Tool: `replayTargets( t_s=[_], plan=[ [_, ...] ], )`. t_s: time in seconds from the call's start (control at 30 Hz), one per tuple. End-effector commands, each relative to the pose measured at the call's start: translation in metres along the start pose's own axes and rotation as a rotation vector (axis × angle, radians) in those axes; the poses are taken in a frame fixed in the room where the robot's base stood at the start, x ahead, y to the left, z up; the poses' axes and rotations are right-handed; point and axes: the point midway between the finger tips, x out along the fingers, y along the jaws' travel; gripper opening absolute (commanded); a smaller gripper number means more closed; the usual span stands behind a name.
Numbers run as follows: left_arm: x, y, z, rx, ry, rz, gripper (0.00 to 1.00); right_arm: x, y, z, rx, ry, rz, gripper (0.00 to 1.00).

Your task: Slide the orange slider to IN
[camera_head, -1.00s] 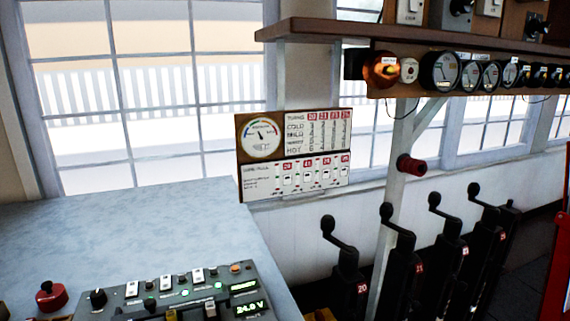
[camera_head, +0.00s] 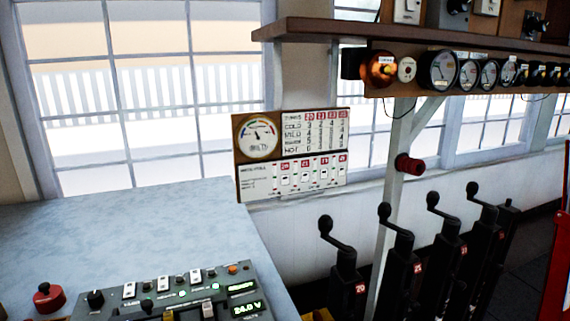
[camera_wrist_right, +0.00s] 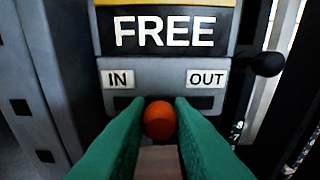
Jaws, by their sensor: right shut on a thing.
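In the right wrist view the orange slider (camera_wrist_right: 159,120) is a round orange knob in a dark slot. It sits below and between the white IN label (camera_wrist_right: 119,79) and the white OUT label (camera_wrist_right: 207,78), roughly midway between them. The green fingers of my right gripper (camera_wrist_right: 158,118) are shut on the knob from both sides. A sign reading FREE (camera_wrist_right: 164,28) is above the labels. The slider is not recognisable in the head view, and neither gripper shows there.
A black ball-ended handle (camera_wrist_right: 266,63) stands right of the OUT label. In the head view several black crank levers (camera_head: 397,260) stand at lower right, a control panel (camera_head: 180,300) lies on the grey table (camera_head: 130,225), and a shelf (camera_head: 420,38) with gauges hangs above.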

Motion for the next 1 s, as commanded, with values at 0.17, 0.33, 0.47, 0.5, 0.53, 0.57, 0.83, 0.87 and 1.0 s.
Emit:
replayTargets(
  t_s=[0.17, 0.33, 0.47, 0.5, 0.53, 0.57, 0.83, 0.87, 1.0],
  plan=[
    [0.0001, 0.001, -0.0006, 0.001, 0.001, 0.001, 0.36, 0.0046, 0.0191, 0.0089, 0.004, -0.021, 0.02, 0.05],
    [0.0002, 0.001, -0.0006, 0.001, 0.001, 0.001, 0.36, 0.0046, 0.0227, 0.0093, 0.004, -0.022, 0.02, 0.05],
    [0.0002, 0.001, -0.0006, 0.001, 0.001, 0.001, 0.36, 0.0046, 0.023, 0.0092, 0.004, -0.022, 0.02, 0.05],
    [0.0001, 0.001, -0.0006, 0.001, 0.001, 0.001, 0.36, 0.0046, 0.023, 0.0092, 0.004, -0.021, 0.02, 0.05],
    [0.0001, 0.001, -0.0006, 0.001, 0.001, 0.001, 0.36, 0.0046, 0.023, 0.0092, 0.004, -0.021, 0.02, 0.05],
    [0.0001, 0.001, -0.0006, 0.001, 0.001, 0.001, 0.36, 0.0046, 0.023, 0.0092, 0.004, -0.021, 0.02, 0.05],
    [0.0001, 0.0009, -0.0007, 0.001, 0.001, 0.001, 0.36, 0.0047, 0.0229, 0.0091, 0.005, -0.021, 0.019, 0.33],
    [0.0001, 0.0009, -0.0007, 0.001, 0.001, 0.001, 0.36, 0.0047, 0.0229, 0.0091, 0.005, -0.021, 0.019, 0.33],
    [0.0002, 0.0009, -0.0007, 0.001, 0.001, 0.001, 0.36, 0.0047, 0.0228, 0.009, 0.005, -0.021, 0.019, 0.33]
  ],
)
